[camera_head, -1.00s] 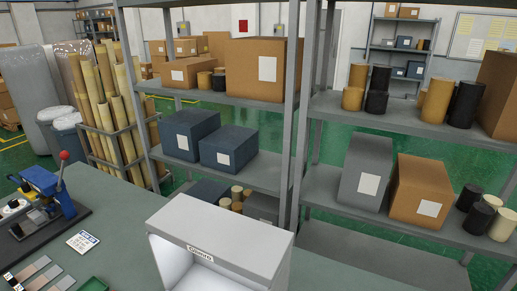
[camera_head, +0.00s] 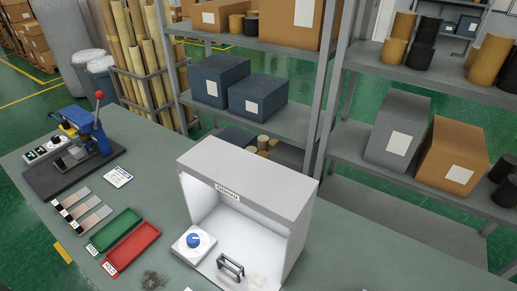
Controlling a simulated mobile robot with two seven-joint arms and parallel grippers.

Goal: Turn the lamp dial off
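A blue round dial (camera_head: 193,241) sits on a white square plate (camera_head: 181,252) at the left front corner of the light booth (camera_head: 245,178). The booth is a grey-topped box on the table, open at the front, with a brightly lit white inside. Its front edge carries a small label (camera_head: 228,193). The dial's pointer is too small to read. Neither gripper is in view.
A small dark stand (camera_head: 231,266) is on the booth floor. Green (camera_head: 115,229) and red (camera_head: 132,249) trays and sample strips (camera_head: 83,211) lie left of the booth. A blue press (camera_head: 88,138) stands further left. Shelves (camera_head: 290,118) stand behind the table (camera_head: 365,240).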

